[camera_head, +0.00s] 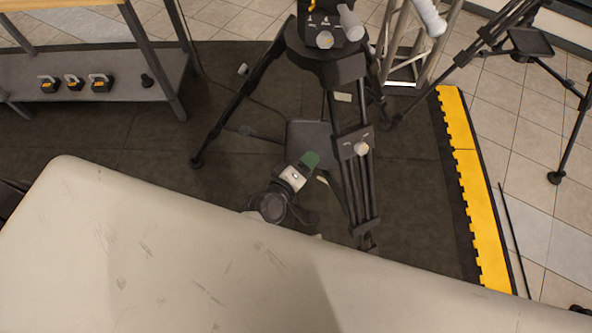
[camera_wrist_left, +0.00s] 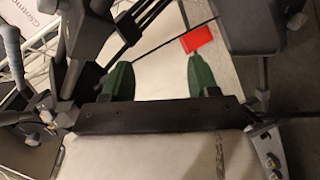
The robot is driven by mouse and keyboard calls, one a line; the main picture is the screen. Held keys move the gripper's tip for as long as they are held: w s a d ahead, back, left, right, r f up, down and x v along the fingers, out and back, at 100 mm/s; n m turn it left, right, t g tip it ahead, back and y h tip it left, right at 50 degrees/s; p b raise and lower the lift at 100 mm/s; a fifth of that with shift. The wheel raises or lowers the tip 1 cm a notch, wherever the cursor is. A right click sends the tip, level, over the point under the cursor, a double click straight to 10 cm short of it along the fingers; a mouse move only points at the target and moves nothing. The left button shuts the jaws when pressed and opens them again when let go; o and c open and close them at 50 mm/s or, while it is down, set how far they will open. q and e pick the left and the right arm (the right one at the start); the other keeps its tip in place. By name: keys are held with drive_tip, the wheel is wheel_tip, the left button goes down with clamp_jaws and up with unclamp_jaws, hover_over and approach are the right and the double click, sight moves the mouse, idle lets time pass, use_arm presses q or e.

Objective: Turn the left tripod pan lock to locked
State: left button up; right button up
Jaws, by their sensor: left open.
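The left tripod (camera_head: 342,70) stands upright in the middle of the head view, black, its head cut off by the top edge. A pale round knob (camera_head: 324,40) shows on its head and another (camera_head: 361,148) lower on a leg; I cannot tell the pan lock or its setting.
A second tripod (camera_head: 528,42) stands at the upper right. A shelf (camera_head: 115,92) with several small black-and-yellow items is at the left. A yellow edge strip (camera_head: 466,170) borders the dark mat (camera_head: 420,190). A metal truss (camera_head: 408,45) stands behind the left tripod.

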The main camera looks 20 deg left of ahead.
use_arm(q)
drive_tip(key=shift+m+g, duration=0.5)
drive_tip(key=shift+m, duration=0.1)
drive_tip(key=shift+s+a+f, duration=0.2)
drive_tip(key=shift+f, duration=0.4)
drive_tip(key=shift+s+a+f, duration=0.2)
drive_tip(key=shift+a+f, duration=0.05)
drive_tip(key=shift+f, duration=0.4)
drive_tip(key=shift+s+a+f, duration=0.2)
drive_tip(key=shift+f, duration=0.4)
drive_tip(key=s+a+f+m+g+y+p, duration=0.1)
drive_tip(key=s+a+f+m+g, duration=0.2)
drive_tip(key=s+f, duration=0.5)
drive_tip(key=s+a+f+m+g+y, duration=0.1)
drive_tip(key=s+a+f+m+g, duration=0.15)
drive_tip(key=s+f, duration=0.6)
drive_tip(key=s+a+f+m+g+y, duration=0.1)
drive_tip(key=s+a+f+m+g, duration=0.2)
drive_tip(key=s, duration=0.6)
drive_tip(key=s+a+f+m+g+y, duration=0.1)
drive_tip(key=s+a+f+m+g, duration=0.2)
drive_tip(key=s+f, duration=0.4)
drive_tip(key=s+g, duration=0.1)
drive_tip(key=s, duration=0.1)
drive_tip(key=shift+s+a+m+y+p, duration=0.3)
drive_tip(key=shift+s+a+m+p, duration=0.05)
drive_tip(key=shift+s+a, duration=0.05)
drive_tip(key=shift+f, duration=0.1)
